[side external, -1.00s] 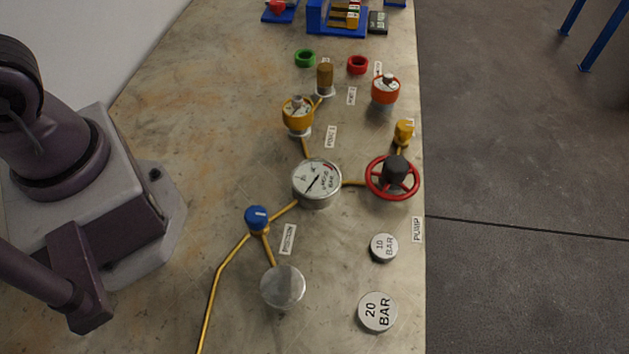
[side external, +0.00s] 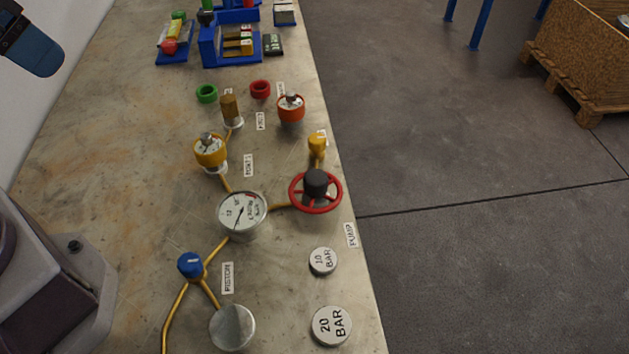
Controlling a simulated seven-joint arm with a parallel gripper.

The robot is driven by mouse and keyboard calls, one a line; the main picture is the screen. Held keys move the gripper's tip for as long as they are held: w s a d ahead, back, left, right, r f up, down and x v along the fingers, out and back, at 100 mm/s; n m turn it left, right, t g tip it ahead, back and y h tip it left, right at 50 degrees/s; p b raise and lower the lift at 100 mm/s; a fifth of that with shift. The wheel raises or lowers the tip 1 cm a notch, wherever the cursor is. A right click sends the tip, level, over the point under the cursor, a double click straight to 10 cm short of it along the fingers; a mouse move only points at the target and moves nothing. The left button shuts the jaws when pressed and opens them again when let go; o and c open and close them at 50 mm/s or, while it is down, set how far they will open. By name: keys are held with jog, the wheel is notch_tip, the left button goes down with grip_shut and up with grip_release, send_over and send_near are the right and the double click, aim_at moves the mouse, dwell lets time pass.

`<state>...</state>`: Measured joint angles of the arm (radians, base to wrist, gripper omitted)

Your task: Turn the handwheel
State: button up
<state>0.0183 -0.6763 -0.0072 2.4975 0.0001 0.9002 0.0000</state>
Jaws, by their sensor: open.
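The red handwheel (side external: 296,205) with a dark hub (side external: 315,183) stands near the right edge of the bench, by the PUMP label (side external: 350,235). A yellow pipe joins it to a round white-faced pressure gauge (side external: 242,213) on its left. Nothing touches the wheel.
A yellow fitting (side external: 317,146) stands just behind the wheel. In front lie discs marked 10 BAR (side external: 322,261) and 20 BAR (side external: 331,326). A blue knob (side external: 190,265) and a metal piston disc (side external: 232,327) are at front left.

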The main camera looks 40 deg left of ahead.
jog(key=w+d+f+m+g, duration=0.1)
jog(key=w+d+f+g, duration=0.15)
jog(key=w+d, duration=0.2)
jog(key=w+d+f+m+g, duration=0.1)
jog(key=w+d+f, duration=0.2)
jog(key=w, duration=0.3)
jog(key=n+g, duration=0.1)
jog(key=n, duration=0.7)
send_near(316, 176)
notch_tip(316, 176, down, 11)
jog(key=shift+w+r, duration=0.1)
jog(key=shift+r, duration=0.1)
jog(key=c, duration=0.9)
